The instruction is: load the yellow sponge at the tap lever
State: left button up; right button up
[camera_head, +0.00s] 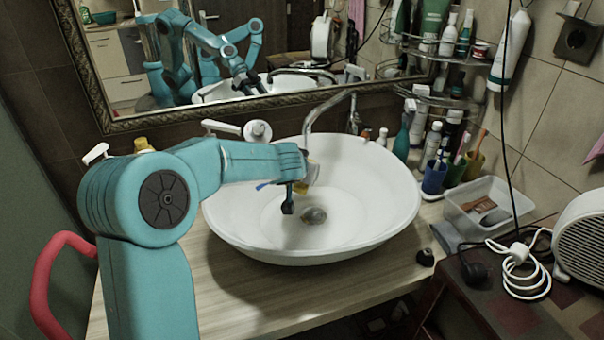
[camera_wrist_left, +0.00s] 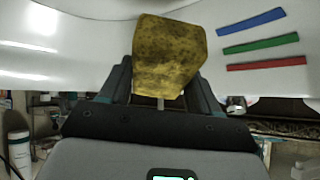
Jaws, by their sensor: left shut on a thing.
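My left gripper (camera_head: 290,192) reaches in over the white basin (camera_head: 385,205) from the left, its black finger pointing down. In the left wrist view, my left gripper (camera_wrist_left: 163,88) is shut on the yellow sponge (camera_wrist_left: 168,55), a worn block with darker patches that sticks out beyond the fingers. In the head view, the sponge (camera_head: 312,174) shows only partly behind the gripper, above the bowl. The metal tap (camera_head: 308,120) arches up behind the basin. I cannot clearly make out its lever. My right gripper is not in view.
Blue, green and red strips (camera_wrist_left: 262,42) show against white in the wrist view. White pump tops (camera_head: 222,127) stand behind my arm. Cups (camera_head: 434,178), bottles and a clear plastic box (camera_head: 490,205) crowd the right. The counter front (camera_head: 290,290) is mostly clear.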

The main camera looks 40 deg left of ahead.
pick_arm(q)
jog(key=s+d+b, duration=0.1)
jog(key=s, duration=0.1)
jog(key=s+d+b, duration=0.1)
jog(key=d+b, duration=0.1)
jog(key=shift+s, duration=0.35)
dwell(1.1)
jog(key=v, duration=0.6)
jog(key=shift+d, duration=0.4)
jog(key=shift+w, duration=0.1)
jog(key=shift+r, duration=0.15)
